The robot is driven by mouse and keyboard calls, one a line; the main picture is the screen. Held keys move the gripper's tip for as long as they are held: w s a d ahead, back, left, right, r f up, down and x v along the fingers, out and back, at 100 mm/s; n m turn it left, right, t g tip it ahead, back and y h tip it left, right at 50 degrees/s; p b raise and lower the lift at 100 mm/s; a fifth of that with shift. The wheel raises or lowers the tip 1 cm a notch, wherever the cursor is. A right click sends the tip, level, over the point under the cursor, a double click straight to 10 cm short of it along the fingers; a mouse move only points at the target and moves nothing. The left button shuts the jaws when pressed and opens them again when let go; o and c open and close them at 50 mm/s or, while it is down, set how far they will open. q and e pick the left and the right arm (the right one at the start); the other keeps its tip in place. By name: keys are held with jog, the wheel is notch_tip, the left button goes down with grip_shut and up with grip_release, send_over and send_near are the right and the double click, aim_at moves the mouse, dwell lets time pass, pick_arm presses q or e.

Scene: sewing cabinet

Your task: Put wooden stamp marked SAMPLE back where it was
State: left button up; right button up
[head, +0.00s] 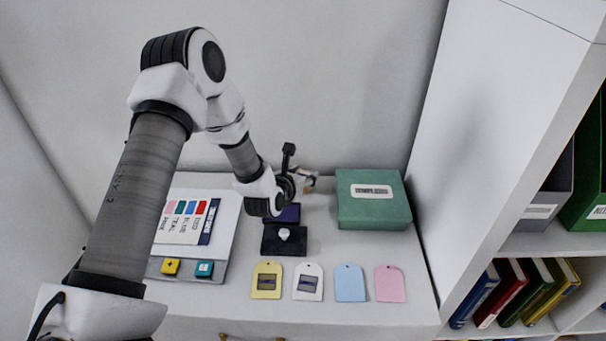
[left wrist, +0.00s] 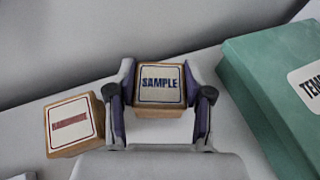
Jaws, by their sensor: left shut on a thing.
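The wooden stamp marked SAMPLE (left wrist: 160,86) is between the two fingers of my left gripper (left wrist: 160,100), which is shut on it. Its labelled top faces the wrist camera, with the wooden edge below. In the head view my left gripper (head: 302,182) is at the back of the cabinet top, left of the green box, and mostly hides the stamp. I cannot tell whether the stamp touches the surface. A second wooden stamp (left wrist: 74,126) with red lettering stands apart, left of the gripper in the left wrist view. My right gripper is not in view.
The green box (head: 372,207) stands close on the right, also in the left wrist view (left wrist: 278,84). A dark ink pad (head: 284,246) lies in front of the gripper. Yellow (head: 267,268), white (head: 308,270), blue (head: 349,290) and pink (head: 389,290) tags lie along the front.

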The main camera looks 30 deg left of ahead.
pick_arm(q)
jog(key=shift+s+f, duration=0.15)
jog(key=shift+f, duration=0.15)
jog(key=shift+d+r, duration=0.15)
jog(key=shift+d, duration=0.15)
jog(key=shift+f+b, duration=0.3)
jog(key=o, duration=1.2)
jog(key=shift+a, duration=0.1)
jog(key=shift+c, duration=0.2)
jog(key=shift+r, duration=0.1)
jog(key=shift+s+r+p, duration=0.1)
jog(key=shift+r+p, duration=0.15)
jog(key=shift+p, duration=0.05)
jog(key=b+v, duration=0.2)
jog(key=v, duration=0.9)
jog(key=shift+s+r, duration=0.15)
jog(key=shift+s, duration=0.2)
